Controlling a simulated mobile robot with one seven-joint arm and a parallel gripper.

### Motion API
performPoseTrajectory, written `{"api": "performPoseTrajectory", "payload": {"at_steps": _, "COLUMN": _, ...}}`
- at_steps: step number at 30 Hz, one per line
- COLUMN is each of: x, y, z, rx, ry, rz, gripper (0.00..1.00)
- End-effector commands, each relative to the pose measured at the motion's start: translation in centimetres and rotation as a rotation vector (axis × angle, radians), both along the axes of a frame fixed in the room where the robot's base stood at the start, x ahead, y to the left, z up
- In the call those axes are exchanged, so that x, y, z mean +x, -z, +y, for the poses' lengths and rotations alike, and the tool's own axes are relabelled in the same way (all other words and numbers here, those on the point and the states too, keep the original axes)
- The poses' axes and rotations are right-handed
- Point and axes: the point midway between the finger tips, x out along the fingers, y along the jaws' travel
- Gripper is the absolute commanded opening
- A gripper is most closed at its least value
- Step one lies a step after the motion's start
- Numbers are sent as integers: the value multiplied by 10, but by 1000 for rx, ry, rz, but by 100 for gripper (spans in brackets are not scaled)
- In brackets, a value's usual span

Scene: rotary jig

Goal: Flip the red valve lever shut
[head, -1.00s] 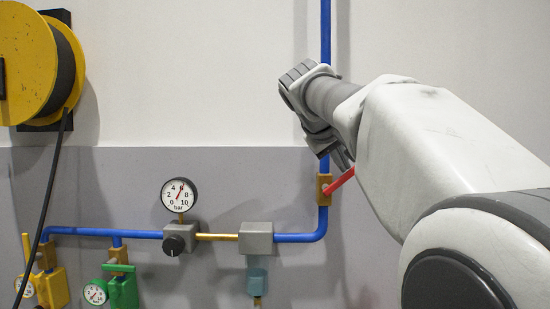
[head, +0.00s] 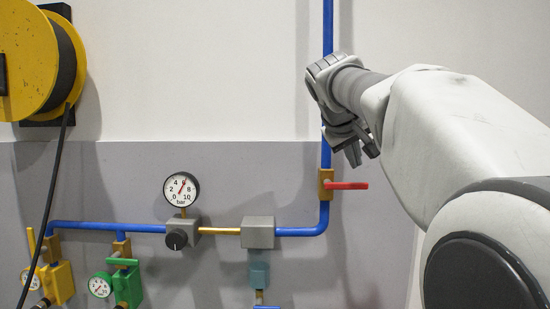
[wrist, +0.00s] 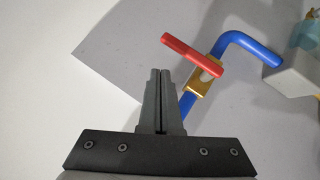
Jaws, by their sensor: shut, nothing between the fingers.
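The red valve lever (head: 350,185) sticks out to the right from the brass valve body (head: 325,186) on the vertical blue pipe (head: 327,30) in the head view. It lies level, crosswise to the pipe. In the wrist view the red lever (wrist: 192,54) lies across the pipe beyond my fingertips, with the brass body (wrist: 199,82) beneath it. My gripper (head: 354,158) is just above the lever in the head view, its fingers pointing down. In the wrist view my gripper (wrist: 161,73) is shut and empty. It appears apart from the lever.
A pressure gauge (head: 181,189), a black knob (head: 176,239) and a grey block (head: 258,232) sit along the lower pipe. Yellow (head: 60,281) and green (head: 127,287) fittings are at lower left. A yellow hose reel (head: 28,65) hangs upper left. The wall right of the lever is bare.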

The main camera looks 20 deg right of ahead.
Motion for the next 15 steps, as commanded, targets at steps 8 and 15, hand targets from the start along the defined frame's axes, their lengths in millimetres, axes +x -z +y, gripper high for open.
{"api": "performPoseTrajectory", "payload": {"at_steps": 8, "x": 0, "y": -3, "z": 0, "rx": 0, "ry": 0, "rz": 0, "gripper": 0}}
{"api": "performPoseTrajectory", "payload": {"at_steps": 15, "x": 0, "y": -9, "z": 0, "rx": 0, "ry": 0, "rz": 0, "gripper": 0}}
